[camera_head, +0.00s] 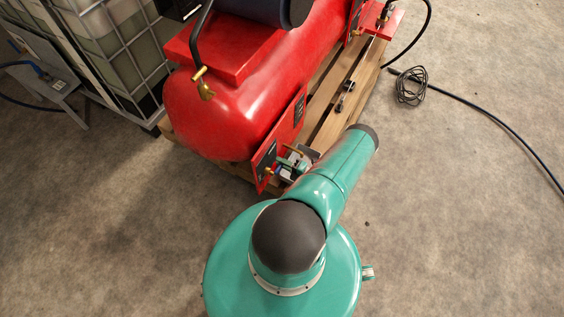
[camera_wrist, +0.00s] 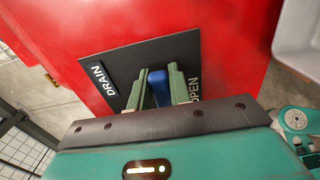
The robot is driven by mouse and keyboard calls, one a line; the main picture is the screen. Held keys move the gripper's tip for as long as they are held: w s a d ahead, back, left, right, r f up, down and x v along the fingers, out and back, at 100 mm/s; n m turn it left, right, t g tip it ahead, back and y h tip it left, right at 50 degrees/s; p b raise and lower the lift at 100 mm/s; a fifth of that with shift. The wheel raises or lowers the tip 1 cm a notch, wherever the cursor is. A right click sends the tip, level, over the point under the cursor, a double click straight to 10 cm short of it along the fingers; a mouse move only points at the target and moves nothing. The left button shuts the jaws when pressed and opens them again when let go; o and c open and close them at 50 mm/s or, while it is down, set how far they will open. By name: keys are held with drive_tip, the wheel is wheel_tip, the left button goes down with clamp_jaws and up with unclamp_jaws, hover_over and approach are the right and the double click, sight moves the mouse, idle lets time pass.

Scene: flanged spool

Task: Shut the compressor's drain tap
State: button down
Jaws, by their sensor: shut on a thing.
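The compressor (camera_head: 225,105) is a big red tank on a wooden pallet, upper middle of the head view. Its black plate (camera_wrist: 108,72), lettered DRAIN and OPEN, fills the middle of the wrist view. The drain tap's blue handle (camera_wrist: 159,88) stands in front of this plate, near the word OPEN. My gripper (camera_wrist: 157,74) has its two green fingers on either side of the handle and is shut on it. In the head view my gripper (camera_head: 293,163) is at the tank's near lower end, partly hidden by my arm. The tap's body is hidden.
The wooden pallet (camera_head: 325,112) runs under the tank. A caged white container (camera_head: 115,45) stands to the left. A black cable with a coil (camera_head: 410,88) lies on the floor to the right. The floor around my body is clear.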

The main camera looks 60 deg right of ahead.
drive_tip(key=shift+f, duration=0.1)
idle(0.3)
drive_tip(key=c, duration=1.3)
unclamp_jaws()
drive_tip(key=s, duration=1.4)
drive_tip(key=shift+d, duration=0.15)
